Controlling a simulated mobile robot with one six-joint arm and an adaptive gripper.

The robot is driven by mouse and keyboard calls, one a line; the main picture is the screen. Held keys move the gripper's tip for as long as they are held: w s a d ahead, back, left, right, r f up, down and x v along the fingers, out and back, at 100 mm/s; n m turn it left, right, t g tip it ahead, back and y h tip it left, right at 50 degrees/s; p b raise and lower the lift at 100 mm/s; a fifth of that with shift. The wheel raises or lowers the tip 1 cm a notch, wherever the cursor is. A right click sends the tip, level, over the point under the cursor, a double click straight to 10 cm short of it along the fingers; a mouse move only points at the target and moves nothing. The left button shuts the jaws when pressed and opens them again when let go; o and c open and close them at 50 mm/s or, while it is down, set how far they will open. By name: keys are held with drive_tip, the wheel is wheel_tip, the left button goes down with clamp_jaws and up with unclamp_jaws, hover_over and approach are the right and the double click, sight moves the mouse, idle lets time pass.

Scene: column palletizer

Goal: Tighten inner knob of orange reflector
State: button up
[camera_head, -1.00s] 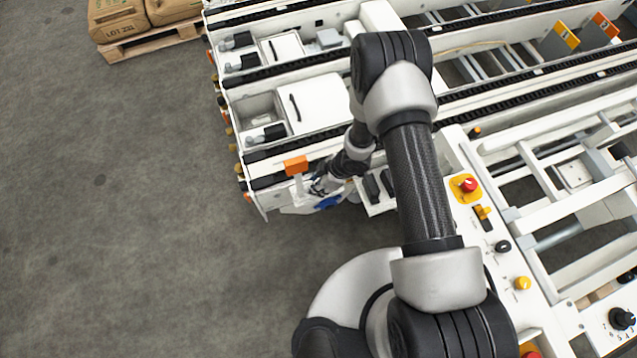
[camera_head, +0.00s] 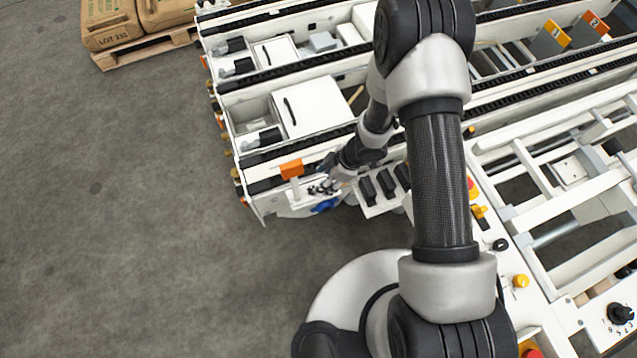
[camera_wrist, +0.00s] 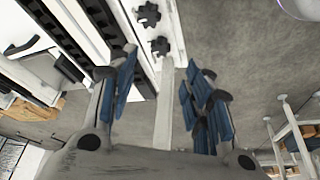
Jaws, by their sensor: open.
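The orange reflector (camera_head: 291,170) stands on a white bracket at the near left corner of the white machine in the head view. My gripper (camera_head: 324,188) is just right of and below it there, small and partly merged with the machine. In the wrist view my gripper (camera_wrist: 163,88) is open, its blue-padded fingers apart with nothing clamped. Two black lobed knobs show beyond the fingertips: one farther up (camera_wrist: 149,14) and one closer to the fingers (camera_wrist: 160,46). Neither is between the pads. A white bar (camera_wrist: 165,105) shows between the fingers. The reflector is not identifiable in the wrist view.
White machine rails with black chains (camera_head: 290,148) lie behind the gripper. Black blocks (camera_head: 368,190) sit on a white plate to its right. A control panel with a yellow button (camera_head: 521,281) is farther right. Grey floor (camera_head: 130,240) at left is clear.

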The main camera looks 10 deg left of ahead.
drive_tip(key=shift+v, duration=1.8)
